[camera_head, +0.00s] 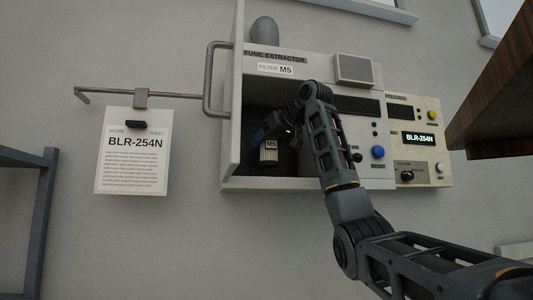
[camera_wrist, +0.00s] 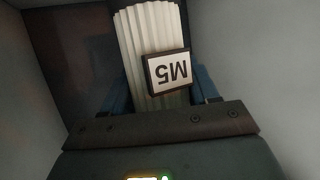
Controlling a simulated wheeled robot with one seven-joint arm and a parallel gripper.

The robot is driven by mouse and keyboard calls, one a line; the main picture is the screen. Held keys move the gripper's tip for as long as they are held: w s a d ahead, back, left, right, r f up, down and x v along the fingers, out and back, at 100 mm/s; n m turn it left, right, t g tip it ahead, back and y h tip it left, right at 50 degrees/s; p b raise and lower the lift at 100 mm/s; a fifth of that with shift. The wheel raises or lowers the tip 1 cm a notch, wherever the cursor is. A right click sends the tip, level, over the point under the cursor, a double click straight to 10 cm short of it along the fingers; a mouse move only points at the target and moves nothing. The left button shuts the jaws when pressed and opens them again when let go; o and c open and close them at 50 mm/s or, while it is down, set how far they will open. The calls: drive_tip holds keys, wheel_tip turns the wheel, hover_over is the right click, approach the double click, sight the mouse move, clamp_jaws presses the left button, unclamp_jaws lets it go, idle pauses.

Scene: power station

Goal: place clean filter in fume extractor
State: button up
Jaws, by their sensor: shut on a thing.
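The fume extractor (camera_head: 310,66) is a pale wall-mounted box labelled "FILTER M5". Its door (camera_head: 234,90) with a metal handle stands open at the left, showing a dark compartment (camera_head: 244,166). My gripper (camera_head: 270,137) reaches into this compartment and is shut on a white pleated filter (camera_head: 268,155) tagged "M5". In the wrist view the filter (camera_wrist: 153,40) stands between the blue fingers of my gripper (camera_wrist: 160,90), its tag upside down in the picture. The compartment walls show on both sides. Whether the filter touches the compartment floor or back is hidden.
A unit with a "BLR-254N" display (camera_head: 418,140), knobs and buttons adjoins the extractor's right side. A work sheet (camera_head: 132,150) hangs from a metal rod at the left. A brown wooden edge (camera_head: 500,90) juts in at right, and a blue-grey frame (camera_head: 40,220) stands at left.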

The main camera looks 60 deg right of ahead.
sight(267, 155)
drive_tip(key=shift+f+p, duration=0.35)
drive_tip(key=shift+f, duration=1.65)
drive_tip(key=o, duration=1.1)
drive_tip(key=shift+f, duration=0.1)
drive_tip(key=shift+s, duration=0.1)
drive_tip(key=b+v, duration=0.3)
drive_tip(key=v, duration=0.9)
drive_tip(key=shift+b, duration=0.35)
drive_tip(key=shift+a, duration=0.1)
